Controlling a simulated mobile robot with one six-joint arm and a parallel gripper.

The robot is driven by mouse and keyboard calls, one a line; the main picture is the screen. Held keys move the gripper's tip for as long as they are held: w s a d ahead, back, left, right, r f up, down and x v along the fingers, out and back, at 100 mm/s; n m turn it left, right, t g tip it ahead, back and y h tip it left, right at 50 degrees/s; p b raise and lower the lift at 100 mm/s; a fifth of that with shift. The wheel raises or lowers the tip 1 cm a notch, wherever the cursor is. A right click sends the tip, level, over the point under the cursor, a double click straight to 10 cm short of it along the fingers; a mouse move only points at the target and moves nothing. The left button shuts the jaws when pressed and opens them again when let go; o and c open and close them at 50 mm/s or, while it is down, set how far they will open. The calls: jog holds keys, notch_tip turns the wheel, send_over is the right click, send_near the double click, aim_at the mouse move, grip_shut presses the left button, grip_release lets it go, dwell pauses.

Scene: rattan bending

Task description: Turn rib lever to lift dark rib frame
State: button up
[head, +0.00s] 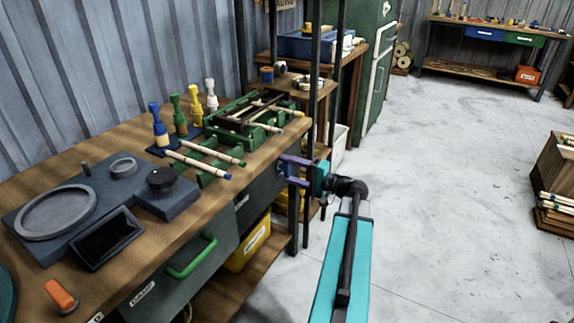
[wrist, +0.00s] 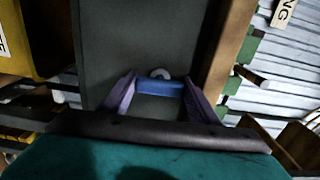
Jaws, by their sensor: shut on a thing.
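In the head view the dark rib frame (head: 252,111) lies over a green jig (head: 214,126) at the far end of the wooden bench. My gripper (head: 284,169) is low at the bench's front side, beside a dark panel. In the wrist view my gripper's purple fingers (wrist: 160,84) stand either side of a short blue bar (wrist: 158,89), which I take for the rib lever, and are shut on it. A pale round hub shows just behind the bar on the dark panel (wrist: 150,35). My fingers hide the lever in the head view.
Pale rods with blue, green and orange tips rest across the jig (head: 205,165). Several coloured bottles (head: 180,117) stand to its left. A green drawer handle (head: 192,258) and a yellow bin (head: 250,243) are below. Black posts stand close by my gripper. The floor (head: 450,200) to the right is clear.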

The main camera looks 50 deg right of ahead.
jog(key=shift+a, duration=0.1)
dwell(0.4)
jog(key=o, duration=1)
jog(key=shift+o, duration=0.2)
jog(key=shift+s, duration=0.1)
jog(key=p+v, duration=0.1)
jog(key=v, duration=1.2)
jog(key=shift+s, duration=0.3)
jog(key=shift+f, duration=0.1)
jog(key=shift+s, duration=0.1)
